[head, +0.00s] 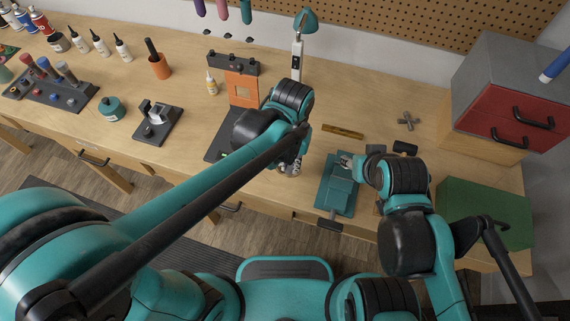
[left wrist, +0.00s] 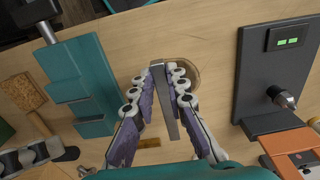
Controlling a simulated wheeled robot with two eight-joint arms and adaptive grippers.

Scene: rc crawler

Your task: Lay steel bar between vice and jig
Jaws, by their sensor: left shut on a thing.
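My left gripper (head: 290,168) is over the front of the bench, between the teal vice (head: 338,192) on its right and a black-based fixture with an orange plate (head: 241,88) on its left. I cannot tell for sure that this fixture is the jig. In the left wrist view, the gripper (left wrist: 164,90) is shut on a grey steel bar (left wrist: 164,105), above the bench. That view shows the vice (left wrist: 85,88) at left and the fixture's black base (left wrist: 255,75) at right. My right gripper (head: 346,160) is at the vice's back end; its fingers are too small to read.
A round wooden piece (left wrist: 190,72) lies under the left gripper. A brass-coloured bar (head: 343,131) and a grey cross-shaped piece (head: 408,121) lie behind the vice.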

